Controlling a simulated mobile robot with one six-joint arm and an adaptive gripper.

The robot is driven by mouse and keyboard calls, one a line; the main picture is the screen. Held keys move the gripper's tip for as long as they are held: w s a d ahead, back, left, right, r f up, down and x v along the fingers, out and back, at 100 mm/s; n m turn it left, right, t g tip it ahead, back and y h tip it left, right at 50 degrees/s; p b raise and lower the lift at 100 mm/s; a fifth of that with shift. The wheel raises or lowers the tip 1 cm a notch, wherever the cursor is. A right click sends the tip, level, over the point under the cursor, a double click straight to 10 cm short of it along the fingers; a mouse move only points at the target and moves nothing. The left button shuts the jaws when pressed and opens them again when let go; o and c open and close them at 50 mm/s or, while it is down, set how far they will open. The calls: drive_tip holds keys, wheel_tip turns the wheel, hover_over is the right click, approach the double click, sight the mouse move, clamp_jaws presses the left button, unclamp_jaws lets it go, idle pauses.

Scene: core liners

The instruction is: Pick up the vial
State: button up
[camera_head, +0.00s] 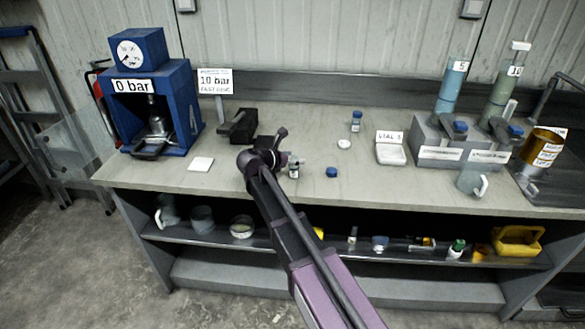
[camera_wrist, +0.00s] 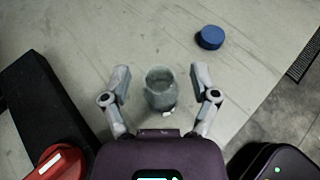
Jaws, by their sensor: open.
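A small clear glass vial (camera_wrist: 160,92) stands on the bench with its open mouth toward the wrist camera. It also shows in the head view (camera_head: 294,171), just right of my gripper. My gripper (camera_wrist: 160,76) is open, with one finger on each side of the vial. Gaps show between the glass and both fingers. A second vial with a blue top (camera_head: 356,122) stands farther back.
A black block (camera_wrist: 45,100) lies left of my gripper, with a red object (camera_wrist: 60,163) close by. A white tray (camera_head: 391,154), labelled stand (camera_head: 440,150) and blue press (camera_head: 160,110) occupy the bench. Clear bench surrounds the vial and cap.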

clamp_jaws()
drive_tip(key=shift+r, duration=0.2)
idle(0.3)
wheel_tip(320, 180, up, 3)
drive_tip(key=p, duration=0.3)
drive_tip(key=shift+s+r+p, duration=0.2)
drive_tip(key=shift+r+p, duration=0.1)
drive_tip(key=shift+p, duration=0.25)
drive_tip(key=s+a, duration=0.2)
drive_tip(key=s, duration=0.5)
drive_tip(key=s+a+r, duration=0.1)
drive_tip(key=s+a, duration=0.1)
drive_tip(key=s, duration=0.6)
drive_tip(key=shift+a+p, duration=0.35)
drive_tip(key=shift+p, duration=0.1)
